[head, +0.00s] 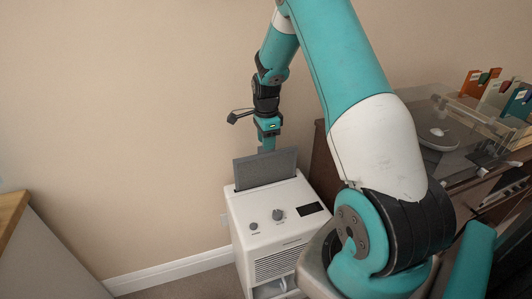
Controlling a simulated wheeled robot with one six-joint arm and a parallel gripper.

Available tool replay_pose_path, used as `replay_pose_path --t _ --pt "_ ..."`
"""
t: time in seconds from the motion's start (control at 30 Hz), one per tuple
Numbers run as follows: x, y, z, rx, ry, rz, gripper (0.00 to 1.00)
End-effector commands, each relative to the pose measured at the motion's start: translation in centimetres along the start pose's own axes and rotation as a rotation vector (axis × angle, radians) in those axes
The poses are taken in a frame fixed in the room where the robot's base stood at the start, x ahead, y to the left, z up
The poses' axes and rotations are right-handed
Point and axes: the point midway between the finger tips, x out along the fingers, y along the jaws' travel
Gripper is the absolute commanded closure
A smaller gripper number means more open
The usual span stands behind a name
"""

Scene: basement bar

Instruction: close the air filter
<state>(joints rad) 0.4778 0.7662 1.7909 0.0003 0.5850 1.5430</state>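A white air filter unit (277,229) stands on the floor against the beige wall, with two knobs and a dark display on its top. A grey filter panel (266,168) sticks up from the slot at the back of its top, tilted slightly. My gripper (267,147) points down at the panel's upper edge, near its middle. Its fingertips are small in the picture and partly hidden behind the panel. I cannot tell whether they touch the panel or are open or shut.
A dark desk with a glass top (445,125) stands to the right, holding a round pale object (438,138) and a rack of coloured folders (497,92). A pale cabinet with a wooden top (12,215) is at the left. Floor shows between cabinet and unit.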

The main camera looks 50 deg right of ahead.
Motion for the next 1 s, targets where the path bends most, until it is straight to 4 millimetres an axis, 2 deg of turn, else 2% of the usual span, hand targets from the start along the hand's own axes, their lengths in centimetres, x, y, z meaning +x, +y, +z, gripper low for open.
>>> replay_pose_path --t 0.03,0.1,0.23,0.4,0.63,0.67,0.8,1.0 --pt "1.2 0.1 0.0 0.000 0.000 0.004 0.66" --pt "2.3 0.1 0.0 0.000 0.000 0.003 0.66" --pt "3.8 0.0 0.0 0.000 0.000 0.002 0.66" --pt "4.5 0.0 -0.1 0.000 0.000 -0.001 0.66" --pt "4.6 0.0 -0.1 0.000 0.000 -0.001 0.66" --pt "4.6 0.0 -0.1 0.000 0.000 -0.001 0.68" --pt "4.6 0.0 -0.1 0.000 0.000 -0.001 1.00" --pt "4.6 0.0 -0.1 0.000 0.000 -0.002 1.00"
